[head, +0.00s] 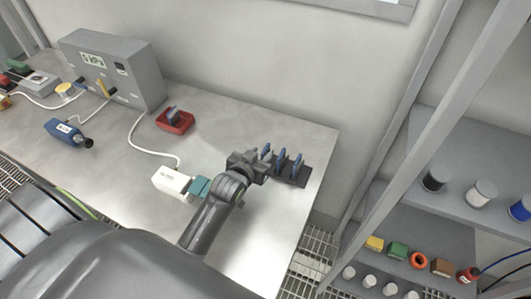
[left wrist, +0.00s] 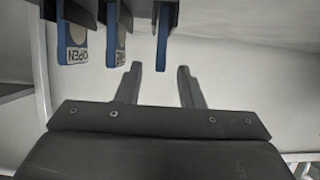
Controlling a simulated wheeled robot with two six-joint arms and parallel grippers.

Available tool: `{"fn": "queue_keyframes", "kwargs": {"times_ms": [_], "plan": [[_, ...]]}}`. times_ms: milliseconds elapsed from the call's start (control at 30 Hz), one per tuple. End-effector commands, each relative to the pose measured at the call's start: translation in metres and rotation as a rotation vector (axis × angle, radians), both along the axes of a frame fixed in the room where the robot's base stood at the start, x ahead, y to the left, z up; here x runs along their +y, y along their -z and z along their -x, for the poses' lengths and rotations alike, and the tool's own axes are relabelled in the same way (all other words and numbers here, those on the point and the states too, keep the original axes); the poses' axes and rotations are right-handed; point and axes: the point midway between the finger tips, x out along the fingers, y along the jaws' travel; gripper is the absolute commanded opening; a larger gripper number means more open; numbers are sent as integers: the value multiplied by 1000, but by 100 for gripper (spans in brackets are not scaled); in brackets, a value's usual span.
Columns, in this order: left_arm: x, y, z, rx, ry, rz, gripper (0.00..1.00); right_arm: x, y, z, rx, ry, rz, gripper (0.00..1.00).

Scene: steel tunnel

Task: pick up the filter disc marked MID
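Several blue filter discs stand on edge in a dark rack (head: 290,178) near the bench's right end. In the head view, discs show at the left (head: 265,151), middle (head: 281,160) and right (head: 297,165). In the left wrist view, two discs (left wrist: 77,57) (left wrist: 116,58) seem to read OPEN; a third disc (left wrist: 162,40) is nearly edge-on with no readable mark. I cannot read MID on any disc. My left gripper (left wrist: 160,76) is open and empty, its fingers apart just short of the edge-on disc. In the head view my left gripper (head: 251,163) is beside the rack's left end. My right gripper is out of view.
A red tray (head: 185,127) holds another blue piece (head: 172,113). A white box (head: 170,181) with a cable lies left of my left arm. A grey kPa unit (head: 135,75) stands at the back. Shelves (head: 455,185) with coloured items stand beyond the bench's right edge.

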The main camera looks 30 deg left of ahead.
Motion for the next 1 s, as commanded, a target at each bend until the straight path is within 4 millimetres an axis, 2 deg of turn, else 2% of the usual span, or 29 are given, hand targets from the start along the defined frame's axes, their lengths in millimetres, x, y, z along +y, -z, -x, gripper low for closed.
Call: {"fn": "queue_keyframes", "kwargs": {"times_ms": [233,567,833,1000], "plan": [[1,9,-23,1,0,-1,35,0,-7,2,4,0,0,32],[1,11,-26,0,0,0,35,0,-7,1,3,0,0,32],[1,11,-26,0,0,-1,0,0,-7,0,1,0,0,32],[1,10,-26,0,0,-1,0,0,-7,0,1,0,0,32]]}}
